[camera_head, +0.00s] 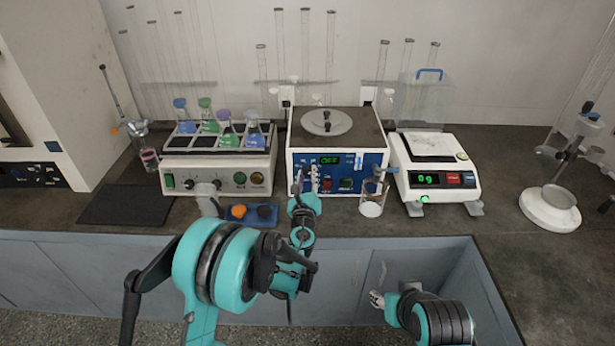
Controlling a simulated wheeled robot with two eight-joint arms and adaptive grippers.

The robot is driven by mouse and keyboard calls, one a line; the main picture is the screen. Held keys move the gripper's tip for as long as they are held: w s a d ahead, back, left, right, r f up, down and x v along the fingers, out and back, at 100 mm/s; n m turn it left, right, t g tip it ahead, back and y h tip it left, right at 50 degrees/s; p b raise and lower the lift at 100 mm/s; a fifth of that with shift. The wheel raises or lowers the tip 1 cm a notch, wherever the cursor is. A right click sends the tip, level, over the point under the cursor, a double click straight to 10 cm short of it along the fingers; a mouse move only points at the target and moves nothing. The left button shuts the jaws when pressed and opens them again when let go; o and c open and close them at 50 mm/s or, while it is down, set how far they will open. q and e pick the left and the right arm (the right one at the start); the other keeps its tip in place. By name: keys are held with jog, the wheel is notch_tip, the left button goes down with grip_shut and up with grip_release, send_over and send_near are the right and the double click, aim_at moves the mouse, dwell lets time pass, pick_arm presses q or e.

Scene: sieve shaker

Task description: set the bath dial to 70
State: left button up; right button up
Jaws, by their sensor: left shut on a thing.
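The water bath (375,140) stands at the middle of the bench, with a round grey lid (327,122) on top and a blue front panel. Its green display (330,160) reads OFF. My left gripper (301,182) is at the left part of this panel. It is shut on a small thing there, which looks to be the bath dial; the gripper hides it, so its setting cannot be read. My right gripper (377,299) is low, in front of the bench's cabinets and away from the bath; it is too small to tell open or shut.
A rack unit (215,180) with several flasks stands left of the bath. A balance (434,178) reading 0 g stands right. A glass beaker (372,201) stands close before the bath's right corner. A blue tray (253,222) lies at the bench's front. A dark mat (125,205) lies left.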

pick_arm(q)
jog(key=shift+s+m, duration=0.1)
jog(key=shift+m, duration=0.6)
jog(key=o, duration=1.2)
jog(key=shift+c, duration=0.2)
jog(key=s, duration=1.2)
jog(key=shift+a+f, duration=0.3)
jog(key=shift+a, duration=0.05)
